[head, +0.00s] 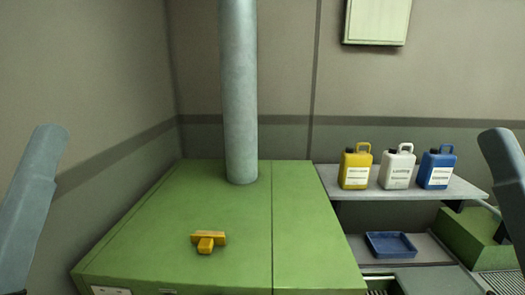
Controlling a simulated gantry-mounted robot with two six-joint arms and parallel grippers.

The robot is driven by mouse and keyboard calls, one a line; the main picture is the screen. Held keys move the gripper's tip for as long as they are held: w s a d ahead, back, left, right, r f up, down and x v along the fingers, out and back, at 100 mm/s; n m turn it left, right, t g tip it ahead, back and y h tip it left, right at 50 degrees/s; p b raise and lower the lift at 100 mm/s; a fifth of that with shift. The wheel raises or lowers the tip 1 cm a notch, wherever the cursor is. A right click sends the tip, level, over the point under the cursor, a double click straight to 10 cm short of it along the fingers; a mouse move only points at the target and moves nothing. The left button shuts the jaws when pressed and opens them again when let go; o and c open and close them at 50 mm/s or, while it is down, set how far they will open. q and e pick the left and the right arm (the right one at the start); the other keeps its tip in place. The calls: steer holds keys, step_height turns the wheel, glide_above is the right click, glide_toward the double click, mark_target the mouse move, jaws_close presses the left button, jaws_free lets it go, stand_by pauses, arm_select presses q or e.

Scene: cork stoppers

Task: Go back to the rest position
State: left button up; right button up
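Only parts of my two arms show. My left arm rises at the left edge and my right arm stands at the right edge. Neither gripper is in the head view, so their fingers and anything in them are hidden. A yellow-orange T-shaped piece (209,238) lies on the green cabinet top (255,205), in front of the grey pipe. No cork stoppers can be made out.
A grey vertical pipe (240,90) stands on the cabinet. Yellow (355,168), white (397,168) and blue (437,168) canisters stand on a grey shelf (345,190) at right. A blue tray (391,245) lies below. The cabinet top is mostly clear.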

step_height(320, 180, up, 19)
steer(key=p, duration=1.7)
steer(key=shift+r, duration=0.2)
